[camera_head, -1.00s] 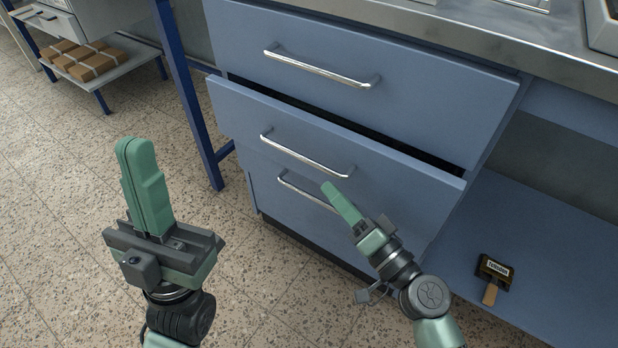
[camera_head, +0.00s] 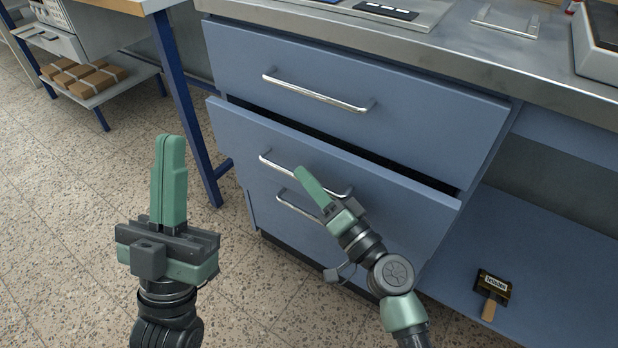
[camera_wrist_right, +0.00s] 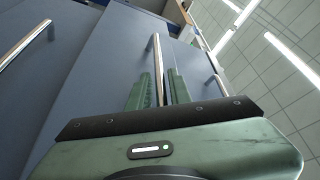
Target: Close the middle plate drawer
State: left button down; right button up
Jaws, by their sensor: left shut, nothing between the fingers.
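The middle plate drawer (camera_head: 400,205) is blue and stands partly out of the cabinet, with a dark gap along its top edge. Its metal bar handle (camera_head: 275,163) is partly hidden behind my right gripper (camera_head: 303,172). In the right wrist view, the fingers of my right gripper (camera_wrist_right: 160,88) are apart, and a handle bar (camera_wrist_right: 156,52) shows between them; I cannot tell whether they touch it. My left gripper (camera_head: 170,142) is shut and empty, pointing up over the floor left of the cabinet.
The top drawer (camera_head: 400,115) is shut above. A lower drawer handle (camera_head: 297,208) shows below. A metal worktop (camera_head: 420,58) overhangs the cabinet. A brush-like tool (camera_head: 492,292) lies on the lower shelf at right. A blue table leg (camera_head: 188,100) stands behind my left gripper.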

grip_shut()
jog(key=shift+f, duration=0.1)
dwell(1.3)
